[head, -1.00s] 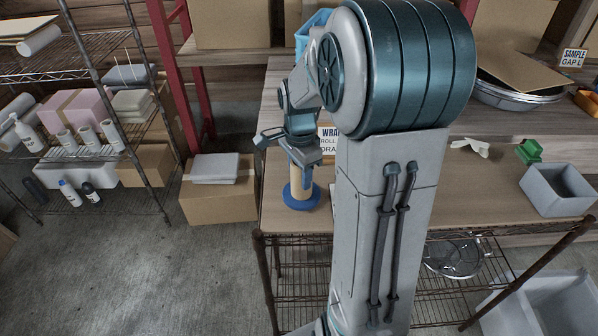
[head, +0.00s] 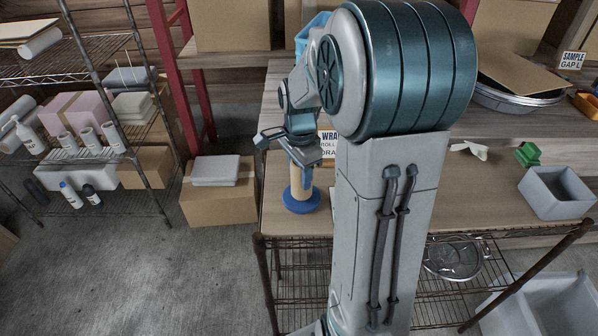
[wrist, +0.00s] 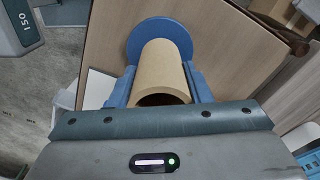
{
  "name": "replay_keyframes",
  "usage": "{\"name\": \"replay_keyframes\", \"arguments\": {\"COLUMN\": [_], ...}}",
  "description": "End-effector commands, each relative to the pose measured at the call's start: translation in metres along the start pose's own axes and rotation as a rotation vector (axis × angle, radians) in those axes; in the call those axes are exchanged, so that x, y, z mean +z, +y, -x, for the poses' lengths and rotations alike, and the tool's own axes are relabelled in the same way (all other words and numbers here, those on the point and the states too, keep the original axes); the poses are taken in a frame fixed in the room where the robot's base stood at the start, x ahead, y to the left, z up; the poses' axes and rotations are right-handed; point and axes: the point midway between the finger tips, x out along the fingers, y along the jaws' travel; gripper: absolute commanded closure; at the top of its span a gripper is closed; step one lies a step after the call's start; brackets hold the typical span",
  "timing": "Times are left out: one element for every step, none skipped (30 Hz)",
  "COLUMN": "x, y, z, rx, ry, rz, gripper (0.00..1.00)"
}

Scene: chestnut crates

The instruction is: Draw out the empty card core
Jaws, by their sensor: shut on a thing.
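The empty card core (wrist: 162,75) is a tan hollow tube with its open end facing the wrist camera. It stands upright over a round blue base (head: 301,201) on the table; in the wrist view the blue disc (wrist: 158,38) shows behind its far end. My gripper (wrist: 160,84) has its two blue fingers on either side of the core, shut on it near the upper end. In the head view my gripper (head: 301,162) is above the base, and the core (head: 300,187) shows below the fingers. Whether a spindle stands inside the core is hidden.
A sign (head: 328,137), partly hidden by my arm, stands behind the core. A grey bin (head: 556,192) and a green object (head: 528,154) are on the table at the right. A wire shelf (head: 150,165) and a cardboard box (head: 220,200) stand left of the table.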

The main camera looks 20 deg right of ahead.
Motion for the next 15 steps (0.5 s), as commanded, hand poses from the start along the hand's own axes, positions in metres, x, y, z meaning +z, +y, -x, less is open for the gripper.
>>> {"name": "replay_keyframes", "arguments": {"x": [0.0,0.0,0.0,0.0,0.0,0.0,0.0,0.0,0.0,0.0,0.0,0.0,0.0,0.0,0.0], "y": [0.0,0.0,0.0,0.0,0.0,0.0,0.0,0.0,0.0,0.0,0.0,0.0,0.0,0.0,0.0], "z": [0.0,0.0,0.0,0.0,0.0,0.0,0.001,0.002,0.004,0.005,0.008,0.011,0.013,0.016,0.019], "rx": [0.0,0.0,0.0,0.0,0.0,0.0,0.0,0.0,0.0,-0.001,-0.001,-0.001,-0.001,-0.001,-0.001], "ry": [0.0,0.0,0.0,0.0,0.0,0.0,0.0,0.0,0.0,0.0,0.0,0.0,0.0,0.0,0.0], "rz": [0.0,0.0,0.0,0.0,0.0,0.0,0.0,0.0,0.0,0.0,0.0,0.0,0.001,0.001,0.001], "gripper": [0.76,0.84,0.95,1.0,1.0,1.0,1.0,1.0,1.0,1.0,1.0,1.0,1.0,1.0,1.0]}}
